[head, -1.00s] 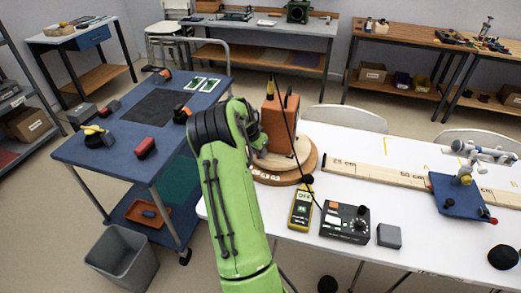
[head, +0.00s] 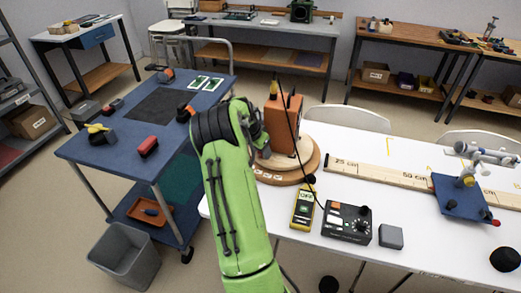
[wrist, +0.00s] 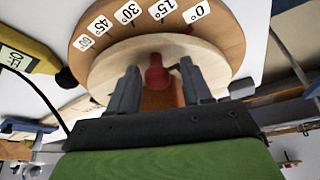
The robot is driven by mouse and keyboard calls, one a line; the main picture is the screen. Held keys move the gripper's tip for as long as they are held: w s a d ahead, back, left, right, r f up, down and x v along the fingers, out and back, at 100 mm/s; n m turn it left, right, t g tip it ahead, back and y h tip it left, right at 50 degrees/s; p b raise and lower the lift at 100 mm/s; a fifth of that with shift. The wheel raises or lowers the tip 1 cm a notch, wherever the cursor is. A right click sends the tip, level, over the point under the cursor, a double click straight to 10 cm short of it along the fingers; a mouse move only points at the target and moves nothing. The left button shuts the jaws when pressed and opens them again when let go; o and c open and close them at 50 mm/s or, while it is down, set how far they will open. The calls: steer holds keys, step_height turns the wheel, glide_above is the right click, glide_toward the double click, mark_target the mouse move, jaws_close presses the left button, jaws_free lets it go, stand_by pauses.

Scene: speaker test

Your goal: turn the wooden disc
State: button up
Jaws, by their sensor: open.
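The pale wooden disc (wrist: 103,72) lies on a darker round base (head: 313,172) with angle labels, shown from 0° to 60° in the wrist view. An orange-brown speaker box (head: 287,122) stands on the disc in the head view. A red peg (wrist: 156,74) shows at the disc's near side in the wrist view. My gripper (wrist: 160,72) is open, with one finger on each side of the peg and gaps visible between. In the head view my gripper (head: 262,147) is at the disc's left side, partly hidden by my green arm.
A yellow meter (head: 304,207), a black control box (head: 347,223) and a grey block (head: 390,237) stand in front on the white table. A wooden ruler (head: 385,176) runs right. A blue cart (head: 120,165) stands left. A cable hangs by the speaker.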

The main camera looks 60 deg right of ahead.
steer(key=p+v, duration=0.3)
steer(key=v, duration=1.2)
steer(key=shift+a+r+p, duration=0.2)
steer(key=shift+r+p, duration=0.1)
steer(key=shift+p, duration=0.05)
steer(key=a+r+n+t+y+p, duration=0.1)
steer(key=a+r+n, duration=0.25)
steer(key=a, duration=0.35)
steer(key=w+a+r+n+t+p, duration=0.1)
steer(key=a+r+n+t, duration=0.1)
steer(key=a+r, duration=0.45)
steer(key=a+r+n+t+y+p, duration=0.1)
steer(key=a+r+n, duration=0.15)
steer(key=a, duration=0.65)
steer(key=s+a+n+t+y+p, duration=0.1)
steer(key=s+a+n, duration=0.5)
steer(key=a, duration=0.3)
steer(key=s+a+r+n+t+y+p, duration=0.1)
steer(key=s+a+n+p, duration=0.1)
steer(key=s+a+n, duration=0.4)
steer(key=s+a, duration=0.1)
steer(key=a, duration=0.2)
steer(key=shift+s+a+r, duration=0.25)
steer(key=shift+r, duration=0.05)
